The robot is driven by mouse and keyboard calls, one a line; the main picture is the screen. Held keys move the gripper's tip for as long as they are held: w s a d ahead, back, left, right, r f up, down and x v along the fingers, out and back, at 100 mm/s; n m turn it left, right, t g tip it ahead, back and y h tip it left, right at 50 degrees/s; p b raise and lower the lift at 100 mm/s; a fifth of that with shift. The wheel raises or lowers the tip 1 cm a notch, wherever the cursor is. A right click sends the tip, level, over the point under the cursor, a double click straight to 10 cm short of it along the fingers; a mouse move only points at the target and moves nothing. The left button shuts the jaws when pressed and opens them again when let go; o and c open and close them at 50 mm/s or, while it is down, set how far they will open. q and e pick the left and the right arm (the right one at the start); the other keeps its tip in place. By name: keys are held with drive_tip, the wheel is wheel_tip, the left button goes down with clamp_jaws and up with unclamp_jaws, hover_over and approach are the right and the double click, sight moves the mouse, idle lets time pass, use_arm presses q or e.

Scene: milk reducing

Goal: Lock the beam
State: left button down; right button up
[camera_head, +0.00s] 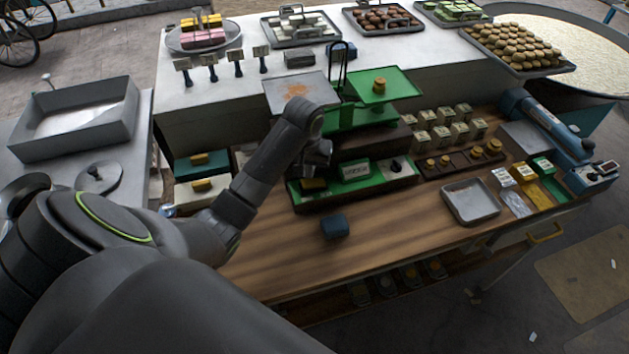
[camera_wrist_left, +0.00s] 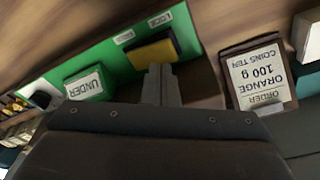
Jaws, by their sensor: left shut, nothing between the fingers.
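A green balance scale (camera_head: 375,88) stands at the back of the wooden counter. In the left wrist view this yellow block (camera_wrist_left: 153,52) sits beside a label reading LOCK (camera_wrist_left: 160,20). My left gripper (camera_head: 318,165) is shut and empty, its fingertips (camera_wrist_left: 160,82) close to the yellow block; I cannot tell if they touch. My right gripper is not in view.
A sign reading UNDER (camera_wrist_left: 88,84) stands on the panel. An order card (camera_wrist_left: 257,75) reads ORANGE 100 g. A dark blue block (camera_head: 335,227) lies in front of the panel. A metal tray (camera_head: 471,203) and brass weights (camera_head: 460,159) are to the right. The front counter is mostly clear.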

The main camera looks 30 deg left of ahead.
sight(309, 183)
use_arm(q)
drive_tip(key=shift+f+b, duration=0.35)
drive_tip(key=shift+f, duration=1)
idle(0.4)
wheel_tip(309, 183, up, 3)
drive_tip(key=p, duration=0.3)
drive_tip(key=shift+r+p, duration=0.5)
drive_tip(key=shift+r, duration=1.55)
drive_tip(key=shift+s+f, duration=0.1)
